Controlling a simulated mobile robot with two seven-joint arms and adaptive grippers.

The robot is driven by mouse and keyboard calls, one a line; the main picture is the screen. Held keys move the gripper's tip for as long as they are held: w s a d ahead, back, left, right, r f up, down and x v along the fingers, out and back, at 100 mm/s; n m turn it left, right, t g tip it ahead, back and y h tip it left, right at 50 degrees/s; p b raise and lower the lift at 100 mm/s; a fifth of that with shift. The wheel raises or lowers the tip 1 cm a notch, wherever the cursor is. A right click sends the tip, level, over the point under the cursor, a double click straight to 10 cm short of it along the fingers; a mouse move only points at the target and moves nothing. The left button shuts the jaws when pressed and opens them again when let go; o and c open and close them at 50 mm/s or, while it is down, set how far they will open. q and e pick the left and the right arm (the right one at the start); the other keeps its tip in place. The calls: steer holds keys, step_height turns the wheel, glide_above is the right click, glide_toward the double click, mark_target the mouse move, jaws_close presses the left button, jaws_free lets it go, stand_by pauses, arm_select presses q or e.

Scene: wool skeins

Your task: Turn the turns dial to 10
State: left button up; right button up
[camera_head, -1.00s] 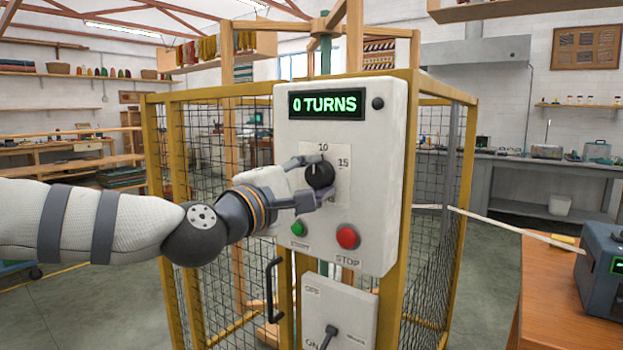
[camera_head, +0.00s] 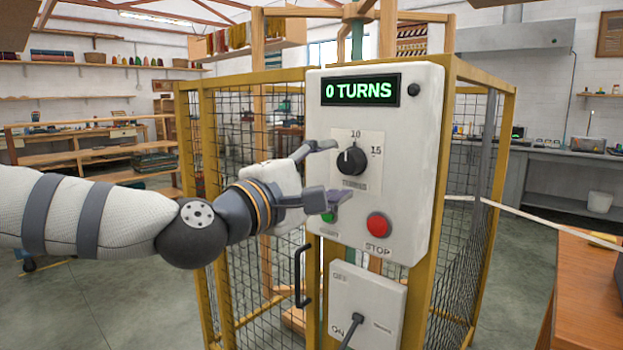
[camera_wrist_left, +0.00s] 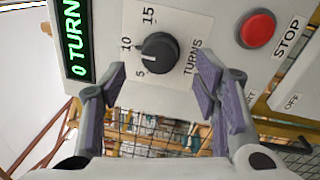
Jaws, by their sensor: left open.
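The turns dial (camera_head: 351,160) is a black knob on a white label plate marked TURNS, on the front of a pale control box (camera_head: 410,180). In the left wrist view the dial (camera_wrist_left: 158,53) has its white mark pointing left, roughly at the 10; the 5 and 15 also show. The green display (camera_head: 360,90) reads 0 TURNS. My left gripper (camera_head: 334,170) is open just left of the dial, fingers apart and empty. In the left wrist view my left gripper (camera_wrist_left: 162,80) has a finger on each side below the dial, clear of it. My right gripper is out of view.
A red STOP button (camera_head: 377,224) and a green button (camera_head: 328,216), partly behind the lower finger, sit below the dial. A lower switch box (camera_head: 370,295) has a lever. A yellow-framed mesh cage (camera_head: 230,200) surrounds the machine. A wooden table (camera_head: 590,290) stands at right.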

arm_select(q)
steer(key=v, duration=0.7)
steer(key=shift+s+a, duration=0.2)
steer(key=shift+s, duration=0.05)
